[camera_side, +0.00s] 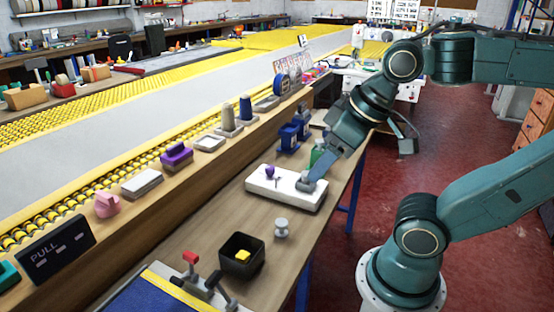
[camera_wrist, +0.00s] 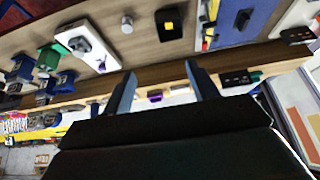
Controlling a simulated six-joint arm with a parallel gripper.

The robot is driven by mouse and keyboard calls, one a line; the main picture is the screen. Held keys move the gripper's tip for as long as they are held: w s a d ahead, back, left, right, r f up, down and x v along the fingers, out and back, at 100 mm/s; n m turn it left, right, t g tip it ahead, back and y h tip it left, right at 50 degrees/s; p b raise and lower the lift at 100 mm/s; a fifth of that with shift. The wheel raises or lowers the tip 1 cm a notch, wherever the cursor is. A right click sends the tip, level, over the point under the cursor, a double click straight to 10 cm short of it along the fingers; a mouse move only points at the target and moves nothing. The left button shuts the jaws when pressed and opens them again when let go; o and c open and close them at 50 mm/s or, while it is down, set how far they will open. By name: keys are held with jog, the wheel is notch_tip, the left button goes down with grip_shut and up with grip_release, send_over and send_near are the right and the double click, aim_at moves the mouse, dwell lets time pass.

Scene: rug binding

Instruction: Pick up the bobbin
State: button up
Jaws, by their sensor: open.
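A small grey flanged spool, which looks like the bobbin (camera_side: 281,228), stands upright on the wooden bench in front of a white board (camera_side: 257,187). In the wrist view the bobbin (camera_wrist: 127,24) is near the top edge, beside the white board (camera_wrist: 98,32). The board bears a grey round-topped piece (camera_side: 305,181) and a purple knob (camera_side: 270,172). My gripper (camera_side: 315,183) is over the board's right end in the side view, apart from the bobbin. In the wrist view my gripper (camera_wrist: 160,70) has its fingers spread with nothing held between them.
A black box (camera_side: 241,257) with a yellow block stands in front of the bobbin. Red-knobbed levers (camera_side: 191,259) are nearby. A raised shelf (camera_side: 219,165) with spools and tools runs along the left.

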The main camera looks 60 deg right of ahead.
jog(key=m+g, duration=0.6)
jog(key=m, duration=0.9)
send_over(306, 172)
jog(key=shift+f, duration=9.25)
